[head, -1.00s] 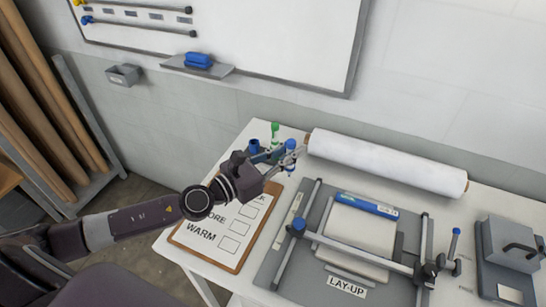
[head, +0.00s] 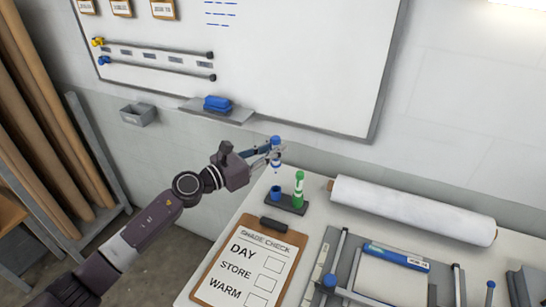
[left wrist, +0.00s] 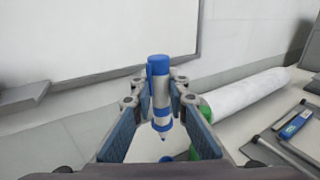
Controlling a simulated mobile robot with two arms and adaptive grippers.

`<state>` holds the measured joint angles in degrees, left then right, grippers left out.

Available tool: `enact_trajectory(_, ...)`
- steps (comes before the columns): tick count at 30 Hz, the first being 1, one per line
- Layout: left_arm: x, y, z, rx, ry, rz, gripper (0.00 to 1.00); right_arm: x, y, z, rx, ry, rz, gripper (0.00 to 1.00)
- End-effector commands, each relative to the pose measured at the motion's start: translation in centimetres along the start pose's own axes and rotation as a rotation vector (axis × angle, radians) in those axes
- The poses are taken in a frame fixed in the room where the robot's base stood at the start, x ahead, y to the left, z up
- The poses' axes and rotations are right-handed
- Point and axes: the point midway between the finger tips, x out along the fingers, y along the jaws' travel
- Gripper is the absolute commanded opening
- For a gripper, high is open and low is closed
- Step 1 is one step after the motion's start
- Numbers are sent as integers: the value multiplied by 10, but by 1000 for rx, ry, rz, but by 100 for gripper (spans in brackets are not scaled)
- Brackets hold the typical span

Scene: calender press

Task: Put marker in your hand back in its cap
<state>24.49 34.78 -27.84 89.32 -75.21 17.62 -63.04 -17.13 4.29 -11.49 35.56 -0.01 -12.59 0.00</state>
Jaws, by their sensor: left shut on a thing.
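My left gripper (head: 268,155) is shut on a blue-and-white marker (head: 276,152) and holds it in the air near the table's back left corner. In the left wrist view the marker (left wrist: 160,95) stands upright between the fingers, with its bare tip pointing down. An open blue cap (head: 277,196) stands in a dark holder (head: 291,208) on the table. In the head view it is below the marker, with a gap between them. In the left wrist view only a small blue part of the cap (left wrist: 168,158) shows under the tip. My right gripper is not in view.
A green marker (head: 298,188) stands upright in the same holder, right of the cap. A clipboard (head: 250,262) lies in front. A white roll (head: 412,211) and a lay-up frame with a blue tube (head: 396,257) lie to the right. A whiteboard (head: 290,60) hangs behind.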

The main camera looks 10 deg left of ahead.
Motion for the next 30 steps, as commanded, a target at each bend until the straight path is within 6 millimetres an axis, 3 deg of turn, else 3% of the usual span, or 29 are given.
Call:
enact_trajectory(18, 1, 0, -46, -2, 0, 0, 0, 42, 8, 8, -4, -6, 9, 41)
enact_trajectory(30, 1, 0, -51, -1, 0, 0, 0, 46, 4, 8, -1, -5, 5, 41)
